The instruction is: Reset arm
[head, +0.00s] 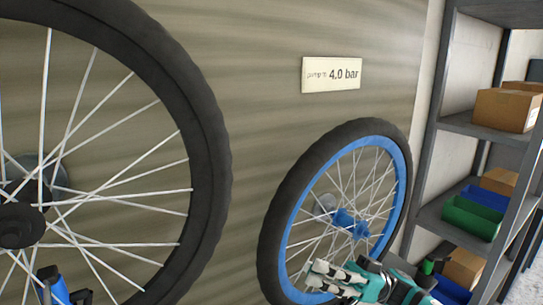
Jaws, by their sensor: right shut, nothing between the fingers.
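My right gripper (318,276), teal with pale fingers and dark parts, is at the bottom edge, right of centre. Its fingers point left and are shut with nothing between them. It appears in front of the lower part of the small wheel (282,206), which has a black tyre, blue rim and blue hub. I cannot tell whether it touches the wheel. My left gripper cannot be made out.
A large spoked wheel (212,130) fills the left side. A sign (331,75) reading 4.0 bar is on the wall. Shelves (470,133) at right hold cardboard boxes (505,109) and a green bin (470,218). A blue and black object (55,290) shows at bottom left.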

